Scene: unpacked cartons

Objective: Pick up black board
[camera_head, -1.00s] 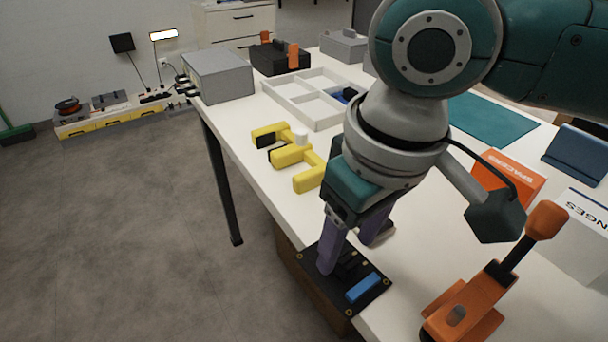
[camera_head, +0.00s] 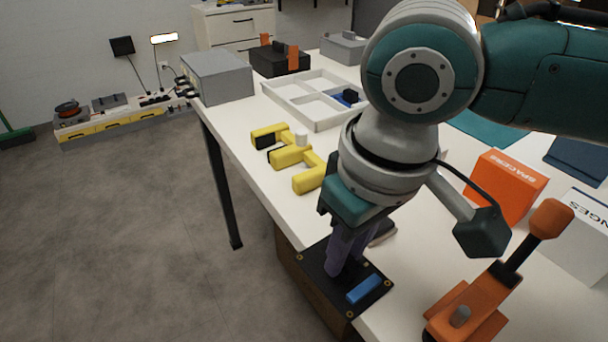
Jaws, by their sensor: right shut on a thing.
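The black board (camera_head: 322,292) is a flat black plate with small gold rings at its corners and a blue block (camera_head: 363,289) on top. It lies at the near left edge of the white table, partly overhanging a brown box below. My right gripper (camera_head: 335,268) points down over the board with its purple fingers close together. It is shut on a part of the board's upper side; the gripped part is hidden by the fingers. I cannot tell whether the board is clear of the table. My left gripper is not in view.
An orange clamp-like tool (camera_head: 470,305) stands right of the board. An orange box (camera_head: 503,186) and a white box (camera_head: 582,237) are behind it. Yellow-handled tools (camera_head: 290,157) and a white divided tray (camera_head: 313,119) lie farther back. The floor at left is clear.

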